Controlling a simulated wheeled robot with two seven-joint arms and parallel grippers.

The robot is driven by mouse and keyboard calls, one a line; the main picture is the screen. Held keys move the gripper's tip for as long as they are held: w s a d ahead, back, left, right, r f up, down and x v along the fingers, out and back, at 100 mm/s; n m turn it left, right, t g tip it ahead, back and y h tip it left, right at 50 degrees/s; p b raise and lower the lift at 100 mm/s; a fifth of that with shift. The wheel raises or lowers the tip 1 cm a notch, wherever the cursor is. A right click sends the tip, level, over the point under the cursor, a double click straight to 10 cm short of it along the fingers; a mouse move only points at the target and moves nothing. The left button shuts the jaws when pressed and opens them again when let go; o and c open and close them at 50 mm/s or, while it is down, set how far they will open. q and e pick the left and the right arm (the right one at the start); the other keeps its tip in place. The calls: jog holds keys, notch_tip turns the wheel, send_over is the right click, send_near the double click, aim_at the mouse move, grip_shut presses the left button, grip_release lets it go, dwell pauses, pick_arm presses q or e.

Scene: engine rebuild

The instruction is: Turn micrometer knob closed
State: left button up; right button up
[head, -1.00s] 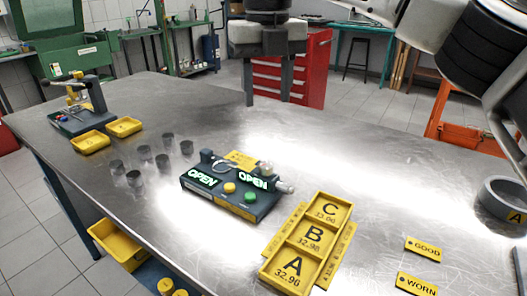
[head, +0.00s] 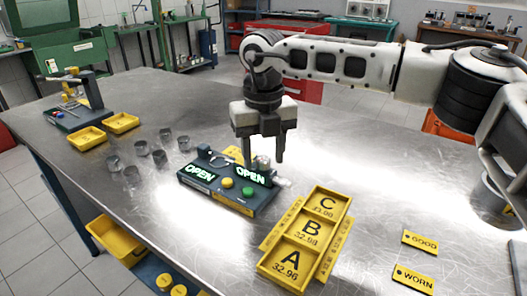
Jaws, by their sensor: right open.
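The micrometer station (head: 228,190) is a dark block on the metal bench, with two lit green "OPEN" signs, a yellow button and a green button. The micrometer's grey frame sits on top, and its knob (head: 281,182) sticks out at the right end. My right gripper (head: 264,163) points down over the station's right rear part, with its fingers apart and empty. Its fingertips are close to the micrometer, beside the knob end; I cannot tell whether they touch it. The fingers hide part of the micrometer. My left gripper is not in view.
A yellow tray (head: 327,207) marked A, B, C lies right of the station. Several grey cylinders (head: 141,148) stand at the left, near two yellow bins (head: 88,138).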

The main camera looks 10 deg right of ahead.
jog(key=c, duration=1)
